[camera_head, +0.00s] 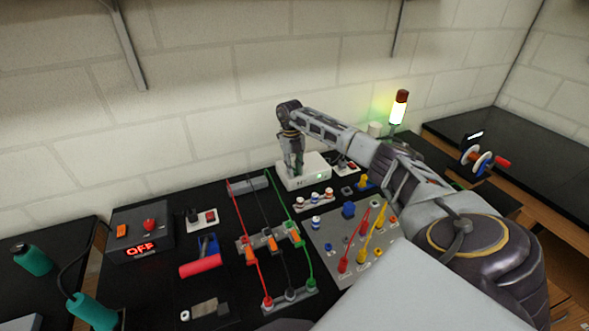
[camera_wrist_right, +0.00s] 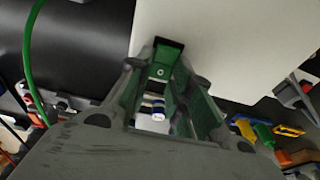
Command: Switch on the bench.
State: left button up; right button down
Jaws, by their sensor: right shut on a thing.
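The control box (camera_head: 143,235) at the left of the bench has a red "OFF" display, an orange switch and a red knob. My right gripper (camera_head: 295,172) points down at the left part of a white box (camera_head: 317,168) with a small green light. In the right wrist view the gripper (camera_wrist_right: 167,55) is seen from behind, its green-lined fingers shut at the tips over the white box (camera_wrist_right: 225,40). What it grips is hidden between the tips. A blue and white piece (camera_wrist_right: 153,105) shows between the fingers. My left gripper is not in view.
Red, black and green leads (camera_head: 268,240) run across the bench's middle. A grey panel (camera_head: 325,245) with plugs lies right of them. A signal lamp (camera_head: 398,107) glows behind my right arm.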

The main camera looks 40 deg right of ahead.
jog(key=shift+w+d+r+g+b, duration=0.15)
jog(key=shift+g+b, duration=0.25)
jog(key=shift+g, duration=0.2)
dwell(0.3)
jog(key=c, duration=1.3)
grip_release()
jog(key=shift+v, duration=5.9)
jog(key=shift+d, duration=0.2)
